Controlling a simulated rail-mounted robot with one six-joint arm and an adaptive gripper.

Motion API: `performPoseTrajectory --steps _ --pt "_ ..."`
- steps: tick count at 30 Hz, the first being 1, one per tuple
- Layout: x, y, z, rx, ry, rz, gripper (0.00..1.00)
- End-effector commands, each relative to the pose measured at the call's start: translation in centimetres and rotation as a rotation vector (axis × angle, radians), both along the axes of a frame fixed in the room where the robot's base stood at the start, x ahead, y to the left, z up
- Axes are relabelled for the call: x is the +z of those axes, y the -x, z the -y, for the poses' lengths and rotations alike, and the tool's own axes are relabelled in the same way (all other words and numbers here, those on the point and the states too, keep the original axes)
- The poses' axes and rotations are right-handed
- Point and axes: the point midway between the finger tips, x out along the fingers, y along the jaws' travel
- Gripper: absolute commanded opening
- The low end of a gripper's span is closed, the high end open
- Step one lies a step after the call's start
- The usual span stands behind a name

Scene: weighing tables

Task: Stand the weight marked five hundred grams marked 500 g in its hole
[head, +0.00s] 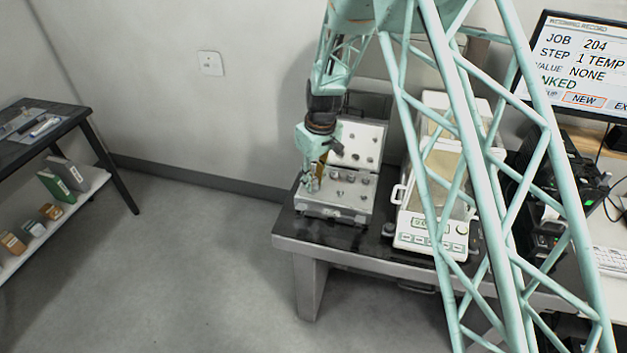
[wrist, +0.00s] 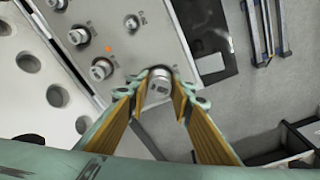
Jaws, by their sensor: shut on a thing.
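My gripper (wrist: 160,82) is shut on a silver cylindrical weight (wrist: 158,88), with one finger on each side of it. The mark on this weight is too small to read. The weight is over the near edge of the grey weight panel (wrist: 120,45) of the open case; I cannot tell whether it touches the panel or stands in a hole. In the head view my gripper (head: 312,184) is low over the left side of the case (head: 330,208), and the held weight is hard to make out there.
Other silver weights (wrist: 101,69) stand in the panel close by. A white panel with round dark holes (wrist: 28,62) lies beside it. The raised lid (head: 360,145) is behind the case. A balance (head: 430,230) stands to the right on the dark table (head: 290,232).

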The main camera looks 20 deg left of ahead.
Motion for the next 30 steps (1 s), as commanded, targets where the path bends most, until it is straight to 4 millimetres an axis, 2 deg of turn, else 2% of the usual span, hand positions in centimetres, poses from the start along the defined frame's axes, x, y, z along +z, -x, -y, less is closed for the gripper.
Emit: performPoseTrajectory --steps 14,15,19,30 --pt "-0.19 -0.04 -0.03 0.0 -0.001 0.001 0.03" --pt "-0.19 -0.04 -0.03 0.0 -0.001 0.001 0.23" --pt "-0.2 -0.03 -0.02 0.0 -0.001 0.001 0.35" --pt "-0.22 0.02 0.01 0.0 0.0 0.0 0.37"
